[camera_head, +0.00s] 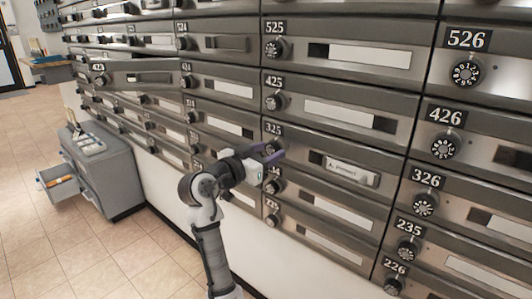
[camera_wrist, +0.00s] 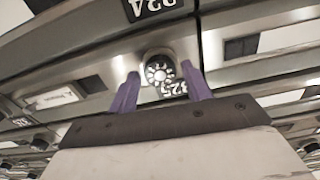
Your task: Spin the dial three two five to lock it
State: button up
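The mailbox labelled 325 (camera_head: 313,160) is in the middle of the head view, its front flush with the wall and a white name plate (camera_head: 347,171) on it. My two fingers (camera_wrist: 160,80) are open, one on each side of the dial, with a small gap visible on both sides. The dial's set number is too small to read.
Similar dials sit close by, such as those of 425 (camera_head: 275,102) and 326 (camera_head: 424,205). At the left, one mailbox front (camera_head: 140,76) sticks out from the wall. A grey cabinet (camera_head: 105,170) with an open drawer stands on the tiled floor, which is otherwise clear.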

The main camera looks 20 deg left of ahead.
jog(key=shift+o, duration=0.5)
jog(key=shift+s, duration=0.1)
jog(key=shift+s+a, duration=0.15)
jog(key=shift+s, duration=0.1)
jog(key=v, duration=1.3)
jog(key=shift+p, duration=0.3)
jog(key=shift+r, duration=0.1)
